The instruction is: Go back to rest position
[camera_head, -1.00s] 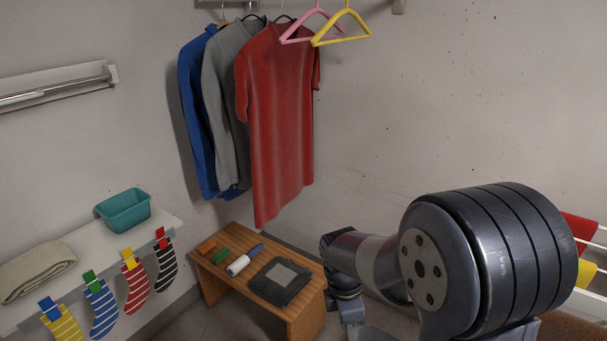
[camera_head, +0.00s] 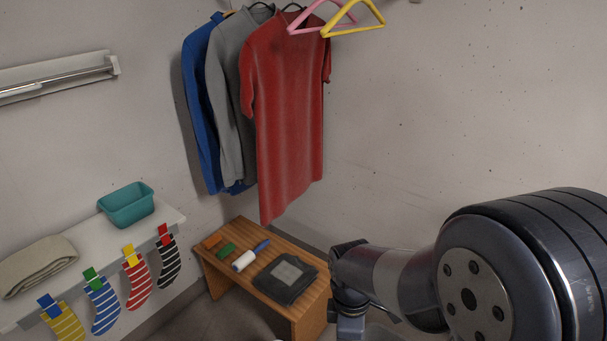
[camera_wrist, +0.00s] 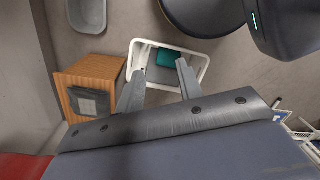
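My gripper (camera_wrist: 160,75) shows in the wrist view with its two fingers spread apart and nothing between them. Past the fingertips, on the floor below, is a white basket (camera_wrist: 202,66) with a teal item (camera_wrist: 172,57) inside. In the head view my arm fills the lower right, and my gripper cannot be made out there.
A wooden bench (camera_head: 300,313) holds a dark folded cloth (camera_head: 287,279) and a lint roller (camera_head: 244,261). A red shirt (camera_head: 285,115) hangs behind it. A shelf (camera_head: 88,243) with a teal bin (camera_head: 127,205) and clipped socks is at left. A grey tub (camera_wrist: 87,15) shows in the wrist view.

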